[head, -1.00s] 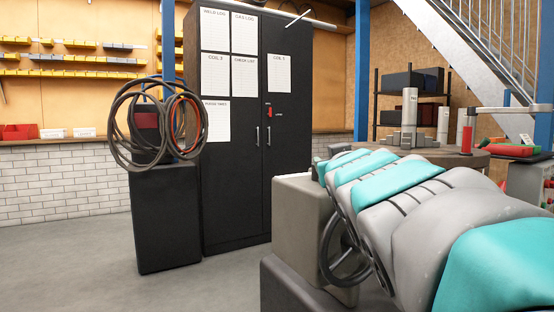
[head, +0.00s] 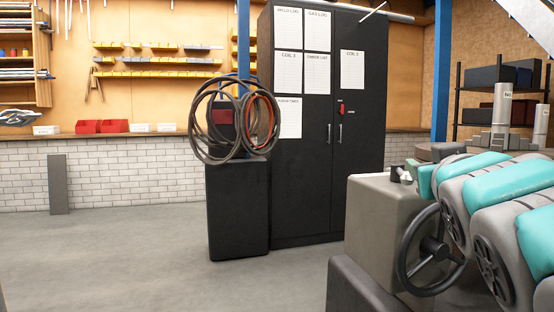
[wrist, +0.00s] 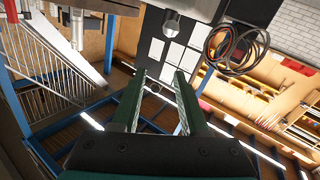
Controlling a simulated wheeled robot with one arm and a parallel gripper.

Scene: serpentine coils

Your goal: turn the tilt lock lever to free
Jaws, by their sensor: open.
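A dark handwheel (head: 433,248) is mounted on the side of a grey housing (head: 385,215) at the right of the head view. A small black and pale fitting (head: 403,174) sits on top of this housing. I cannot tell whether it is the tilt lock lever, and no lever is clearly readable in either view. My gripper (wrist: 160,84) shows in the wrist view with its two dark green fingers apart and nothing between them. The handwheel and housing are not clearly recognizable in the wrist view.
A black pedestal (head: 237,210) with coiled cables (head: 216,128) stands beside a tall black cabinet (head: 318,185). A workbench with red bins (head: 100,126) runs along the brick wall.

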